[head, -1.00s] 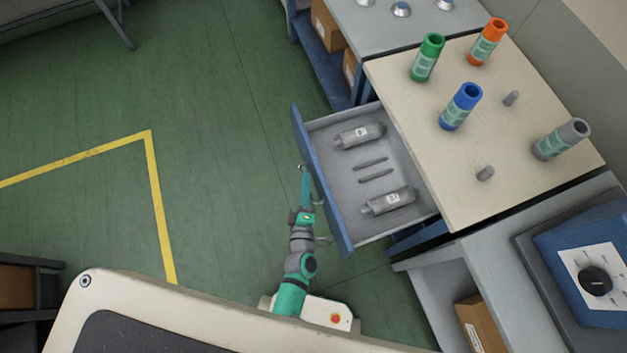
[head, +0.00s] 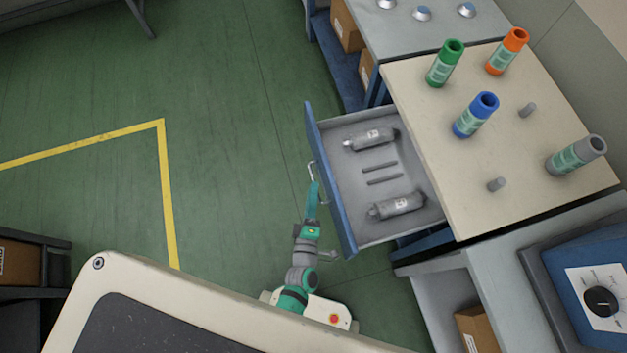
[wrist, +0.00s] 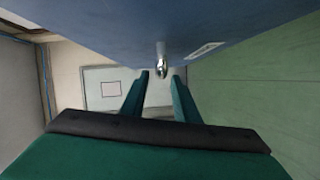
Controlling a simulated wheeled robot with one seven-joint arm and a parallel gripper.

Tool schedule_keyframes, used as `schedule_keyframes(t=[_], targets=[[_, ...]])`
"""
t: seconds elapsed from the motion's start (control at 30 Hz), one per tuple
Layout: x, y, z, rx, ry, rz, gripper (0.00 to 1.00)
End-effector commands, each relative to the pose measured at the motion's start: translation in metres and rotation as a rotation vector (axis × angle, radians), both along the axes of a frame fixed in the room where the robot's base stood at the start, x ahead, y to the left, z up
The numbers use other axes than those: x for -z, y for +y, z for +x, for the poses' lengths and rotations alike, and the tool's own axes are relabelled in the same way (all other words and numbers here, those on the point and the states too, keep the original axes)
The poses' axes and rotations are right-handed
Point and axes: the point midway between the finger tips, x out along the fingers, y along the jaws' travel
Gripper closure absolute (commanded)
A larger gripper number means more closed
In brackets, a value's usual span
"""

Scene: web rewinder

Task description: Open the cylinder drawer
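The cylinder drawer (head: 329,180) stands pulled well out of the bench, its blue front to the left. Inside lie two grey cylinders (head: 370,139) (head: 397,205) and two thin grey rods between them. The drawer's silver handle (head: 311,170) is on the front's outer face; it also shows in the wrist view (wrist: 161,67). My gripper (head: 314,186) is at the handle, outside the drawer front. In the wrist view my gripper's fingers (wrist: 160,90) are apart, with a gap on either side of the handle. I see no grip on it.
The beige benchtop (head: 440,150) holds a green (head: 445,63), an orange (head: 507,51), a blue (head: 475,115) and a grey (head: 576,155) bottle, plus two small grey pegs. A blue device with a dial (head: 601,302) stands at lower right. Green floor is free to the left.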

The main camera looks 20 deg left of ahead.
Motion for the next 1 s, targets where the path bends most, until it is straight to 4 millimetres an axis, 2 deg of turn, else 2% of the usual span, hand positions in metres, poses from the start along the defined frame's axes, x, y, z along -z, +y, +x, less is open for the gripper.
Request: schedule_keyframes(t=[0.03, 0.2, 0.4, 1.0], targets=[[0.000, -0.001, -0.011, 0.000, 0.004, 0.000, 0.72], [-0.003, -0.008, -0.040, 0.000, 0.003, 0.000, 0.72], [-0.005, -0.012, -0.059, 0.001, 0.000, 0.000, 0.72], [-0.005, -0.013, -0.064, 0.001, 0.000, 0.000, 0.72]])
